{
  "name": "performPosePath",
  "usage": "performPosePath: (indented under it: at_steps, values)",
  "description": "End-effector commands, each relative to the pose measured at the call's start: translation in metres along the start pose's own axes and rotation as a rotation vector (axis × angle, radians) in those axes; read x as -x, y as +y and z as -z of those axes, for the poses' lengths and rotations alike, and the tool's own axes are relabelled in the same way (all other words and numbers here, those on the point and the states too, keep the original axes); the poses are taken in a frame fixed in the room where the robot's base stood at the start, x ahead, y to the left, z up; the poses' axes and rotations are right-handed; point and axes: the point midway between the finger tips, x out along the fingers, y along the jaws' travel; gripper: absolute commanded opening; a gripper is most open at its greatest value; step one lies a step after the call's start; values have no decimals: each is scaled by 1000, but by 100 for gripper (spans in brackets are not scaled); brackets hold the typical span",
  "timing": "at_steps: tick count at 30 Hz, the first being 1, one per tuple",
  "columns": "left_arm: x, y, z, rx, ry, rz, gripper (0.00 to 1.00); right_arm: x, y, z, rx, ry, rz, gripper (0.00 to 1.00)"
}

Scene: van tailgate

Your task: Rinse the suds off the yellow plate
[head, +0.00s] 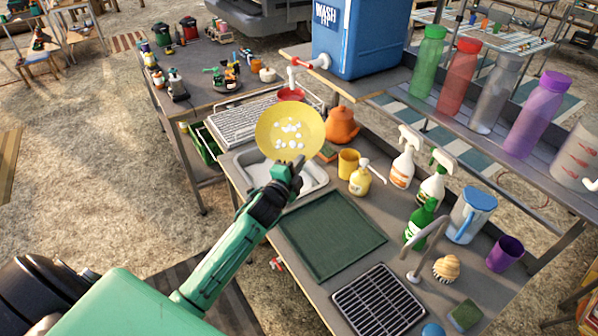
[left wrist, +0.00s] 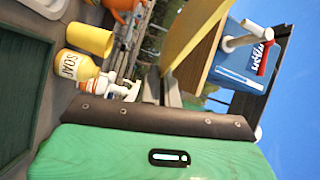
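The yellow plate (head: 307,122) is tilted, with several white blobs of suds (head: 289,132) on its face. My left gripper (head: 297,164) is shut on the plate's near edge and holds it above the far part of the sink (head: 250,158). In the left wrist view the plate (left wrist: 190,32) rises from between the fingers (left wrist: 170,90). The blue wash tank (head: 357,45) stands on the shelf, and its white tap (head: 292,78) is behind the plate. No running water shows. My right gripper is not in view.
An orange kettle (head: 342,126), yellow cup (head: 348,163), soap bottle (head: 360,181) and spray bottles (head: 403,160) stand right of the sink. A red bowl (head: 291,95) is behind the plate. The dark green mat (head: 332,235) is bare.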

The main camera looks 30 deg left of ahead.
Motion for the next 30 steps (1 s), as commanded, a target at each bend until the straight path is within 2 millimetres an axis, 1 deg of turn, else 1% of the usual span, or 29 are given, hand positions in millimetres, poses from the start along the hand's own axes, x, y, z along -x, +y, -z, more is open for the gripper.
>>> performPosePath:
  at_steps: [1, 5, 18, 24, 30]
  values:
    - [-5, 1, -4, -3, 0, 3, 0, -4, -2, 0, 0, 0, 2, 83]
    - [-16, 2, -10, -2, 0, 3, 0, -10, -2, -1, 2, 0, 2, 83]
    - [-53, 5, -33, -3, -1, 2, 0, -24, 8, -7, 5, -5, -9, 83]
    - [-64, 6, -39, -2, 0, 3, 0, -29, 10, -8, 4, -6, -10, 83]
    - [-68, 7, -41, -2, 0, 2, 0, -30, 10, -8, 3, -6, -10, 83]
